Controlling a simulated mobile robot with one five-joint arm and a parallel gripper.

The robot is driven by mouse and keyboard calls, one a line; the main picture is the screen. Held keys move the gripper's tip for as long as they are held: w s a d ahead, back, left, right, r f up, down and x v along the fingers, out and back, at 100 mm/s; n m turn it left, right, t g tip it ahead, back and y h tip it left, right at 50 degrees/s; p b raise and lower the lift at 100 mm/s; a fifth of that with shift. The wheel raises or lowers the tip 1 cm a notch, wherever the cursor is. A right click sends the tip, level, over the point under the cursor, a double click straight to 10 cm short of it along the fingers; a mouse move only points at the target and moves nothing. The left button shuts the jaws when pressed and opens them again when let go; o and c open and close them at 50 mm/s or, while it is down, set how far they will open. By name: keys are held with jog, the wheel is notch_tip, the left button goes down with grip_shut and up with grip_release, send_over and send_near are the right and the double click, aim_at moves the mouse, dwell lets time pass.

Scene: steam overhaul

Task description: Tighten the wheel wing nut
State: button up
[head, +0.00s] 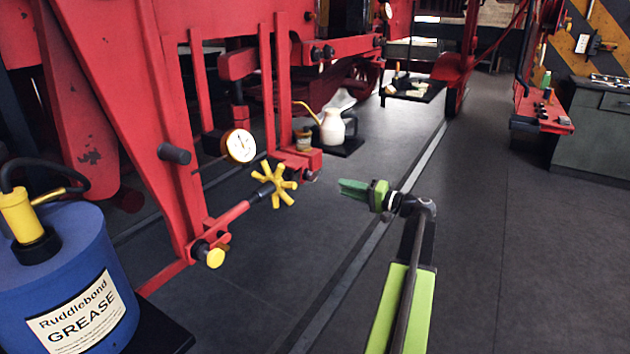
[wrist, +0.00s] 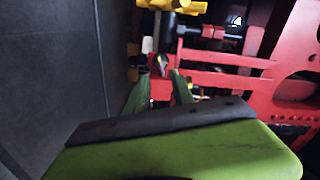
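A yellow wheel-like nut with several stubby wings (head: 275,184) sits on a dark shaft beside the red frame in the head view. Its yellow wings also show at the top of the wrist view (wrist: 172,5). My gripper (head: 345,187), with green fingers, points left toward the nut from its right, with a clear gap between them. In the wrist view the two green fingers (wrist: 160,76) stand apart with nothing held between them. A smaller round yellow knob (head: 216,258) is on the red bar's lower end.
A blue grease drum (head: 75,270) stands at the front left. A cream oil can (head: 333,127) stands behind. A red bench (head: 545,115) and grey cabinet (head: 595,135) are at the right. The floor right of my arm is clear.

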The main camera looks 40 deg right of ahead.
aim_at(315, 178)
jog(key=x, duration=1.2)
jog(key=shift+c, duration=0.3)
grip_shut()
